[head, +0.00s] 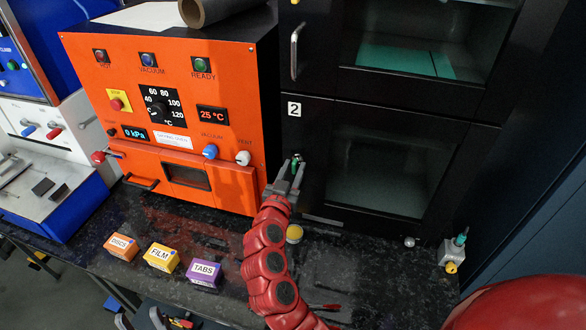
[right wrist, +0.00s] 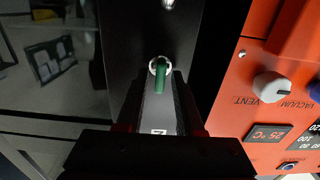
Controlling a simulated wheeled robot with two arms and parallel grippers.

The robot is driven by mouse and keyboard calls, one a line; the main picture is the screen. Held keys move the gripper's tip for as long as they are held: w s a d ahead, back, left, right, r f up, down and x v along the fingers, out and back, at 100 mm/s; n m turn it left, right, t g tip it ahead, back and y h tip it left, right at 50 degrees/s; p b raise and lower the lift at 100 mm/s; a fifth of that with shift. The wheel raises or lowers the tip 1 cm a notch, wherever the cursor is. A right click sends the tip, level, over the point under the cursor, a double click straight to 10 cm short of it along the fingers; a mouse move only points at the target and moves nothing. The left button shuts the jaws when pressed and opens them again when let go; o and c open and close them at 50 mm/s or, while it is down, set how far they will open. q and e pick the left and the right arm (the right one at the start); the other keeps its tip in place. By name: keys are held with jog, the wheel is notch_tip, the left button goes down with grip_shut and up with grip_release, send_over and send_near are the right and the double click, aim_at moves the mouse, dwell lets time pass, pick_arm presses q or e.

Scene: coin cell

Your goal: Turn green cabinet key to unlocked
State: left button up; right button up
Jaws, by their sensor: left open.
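The green cabinet key (head: 295,164) sits in its round silver lock on the black cabinet's lower door (head: 312,125), left of the window. In the right wrist view the key (right wrist: 160,76) stands lengthwise up and down in the picture, in front of the silver ring. My right gripper (head: 289,176) is at the key, its fingers apart on either side of it. In the right wrist view a gap shows between the key and the fingers (right wrist: 160,100). My left gripper (head: 140,319) is at the bottom edge of the head view, partly cut off, its fingers apart.
An orange oven (head: 185,120) with knobs stands close left of the lock. Boxes marked DISCS (head: 120,246), FILM (head: 161,257) and TABS (head: 204,274) lie on the dark bench. A yellow-topped round item (head: 294,234) is below my right gripper. Another green-handled item (head: 455,247) stands at right.

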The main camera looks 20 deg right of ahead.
grip_shut()
jog(key=shift+n, duration=0.3)
jog(key=n+b, duration=0.1)
jog(key=n, duration=0.1)
jog(key=shift+a+n+b, duration=0.15)
jog(key=shift+n+b, duration=0.2)
jog(key=shift+n, duration=0.05)
jog(key=shift+w+f+n+p, duration=0.1)
jog(key=shift+n+p, duration=0.1)
jog(key=shift+n, duration=3.4)
jog(key=shift+f+n+p, duration=0.1)
jog(key=shift+n+p, duration=0.1)
jog(key=shift+n, duration=3.4)
